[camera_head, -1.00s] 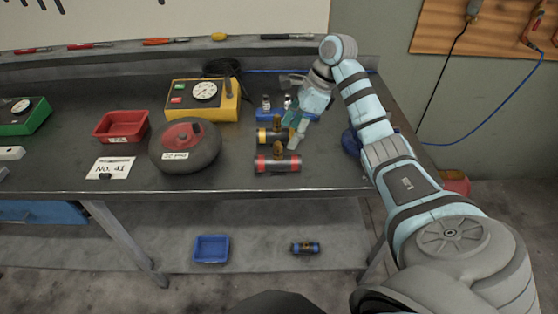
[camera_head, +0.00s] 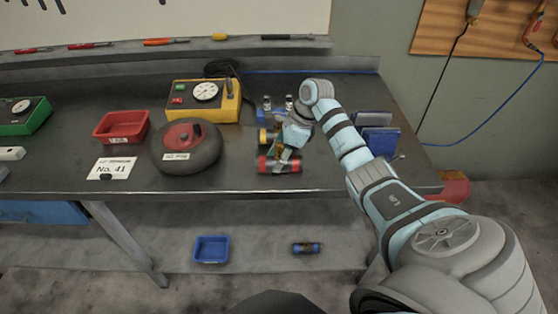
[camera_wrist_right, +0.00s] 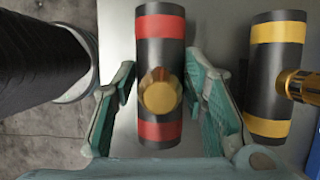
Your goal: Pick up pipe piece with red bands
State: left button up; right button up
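The pipe piece with red bands (camera_head: 268,166) lies on the dark workbench. It is a black cylinder with a red band near each end, and my right gripper (camera_head: 284,156) covers part of it. In the right wrist view the red-banded pipe piece (camera_wrist_right: 160,52) shows between the two fingers, with a brass stub facing the camera. My right gripper (camera_wrist_right: 160,85) is open, one finger on each side of the pipe, with narrow gaps visible. The yellow-banded pipe piece (camera_head: 263,137) lies just behind, partly hidden; it also shows right of the fingers (camera_wrist_right: 265,85). My left gripper is not in view.
A dark round wheel (camera_head: 205,160) sits left of the pipes. A yellow gauge box (camera_head: 230,106) and red tray (camera_head: 104,126) stand behind and left. Blue bins (camera_head: 380,142) stand at right. A blue-banded pipe (camera_head: 308,248) and blue tray (camera_head: 211,249) lie on the lower shelf.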

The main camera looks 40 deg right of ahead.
grip_shut()
